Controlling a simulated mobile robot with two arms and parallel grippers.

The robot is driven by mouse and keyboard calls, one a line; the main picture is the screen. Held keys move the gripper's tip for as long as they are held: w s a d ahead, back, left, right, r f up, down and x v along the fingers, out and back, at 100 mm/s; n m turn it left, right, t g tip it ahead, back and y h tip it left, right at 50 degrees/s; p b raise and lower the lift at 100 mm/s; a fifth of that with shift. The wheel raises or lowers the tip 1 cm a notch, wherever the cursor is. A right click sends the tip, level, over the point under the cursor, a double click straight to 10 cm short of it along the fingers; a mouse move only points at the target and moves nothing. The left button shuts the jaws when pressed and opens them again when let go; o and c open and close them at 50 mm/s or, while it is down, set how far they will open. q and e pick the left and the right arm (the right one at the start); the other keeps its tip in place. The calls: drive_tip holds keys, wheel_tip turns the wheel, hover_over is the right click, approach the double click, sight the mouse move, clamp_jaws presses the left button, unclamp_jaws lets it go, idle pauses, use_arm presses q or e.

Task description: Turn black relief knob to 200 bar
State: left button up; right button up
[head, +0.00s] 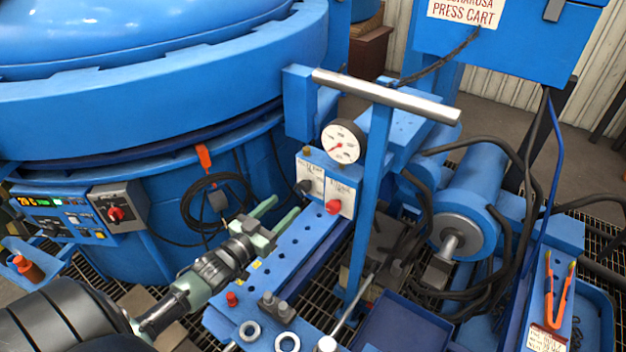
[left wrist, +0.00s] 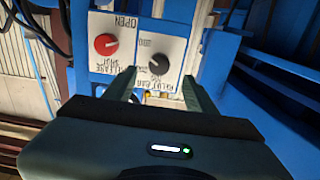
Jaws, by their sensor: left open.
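The black relief knob (head: 304,187) sits on a white labelled panel on the blue press cart, below the round gauge (head: 343,141). In the left wrist view the black knob (left wrist: 158,64) shows upside down, with small scale marks around it. Its exact setting is too small to read. My left gripper (head: 283,208) is open and empty, with its green fingers pointing at the knob. In the left wrist view the fingertips (left wrist: 158,73) lie on either side of the knob, seemingly just short of it. Contact is not visible. My right gripper is not in view.
A red release knob (head: 333,206) sits right beside the black one. A blue post with a steel T-bar (head: 385,96) stands to the right. A perforated blue rail (head: 275,275) runs under my left gripper. The furnace (head: 150,110) fills the left back.

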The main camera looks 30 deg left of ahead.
sight(301, 190)
use_arm(q)
drive_tip(key=w, duration=0.5)
drive_tip(key=shift+w+d+r, duration=0.15)
drive_tip(key=shift+d, duration=0.1)
drive_tip(key=shift+w+d, duration=0.1)
drive_tip(key=shift+w, duration=1.2)
clamp_jaws()
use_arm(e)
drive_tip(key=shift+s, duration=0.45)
